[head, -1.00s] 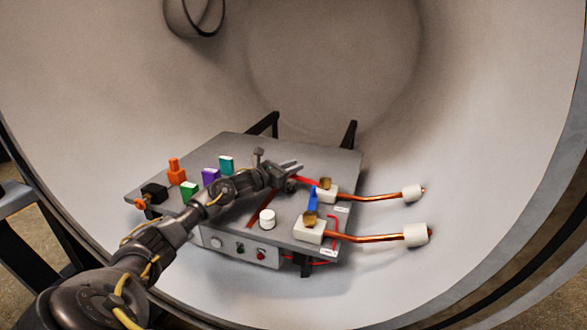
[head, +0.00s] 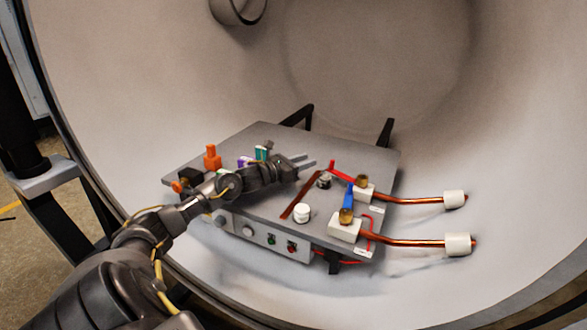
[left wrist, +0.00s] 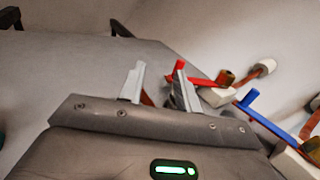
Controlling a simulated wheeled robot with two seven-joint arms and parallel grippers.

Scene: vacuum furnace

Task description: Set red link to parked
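The red link (head: 344,172) is a flat red bar with a small upright tab at its left end. Its right end meets a brass knob (head: 362,181) on a white block at the panel's right side. It also shows in the left wrist view (left wrist: 198,79), just beyond the right finger. My left gripper (head: 308,161) is above the grey panel (head: 262,135), left of the red tab. Its fingers are apart with nothing held between them; the left wrist view (left wrist: 158,78) shows the gap. My right gripper is not in view.
A blue link (head: 348,198) lies near the red one, by a second brass knob (head: 346,216). Copper rods (head: 410,200) with white ends extend right. A white knob (head: 303,213) stands in front. Orange, purple and teal pieces stand behind my left arm.

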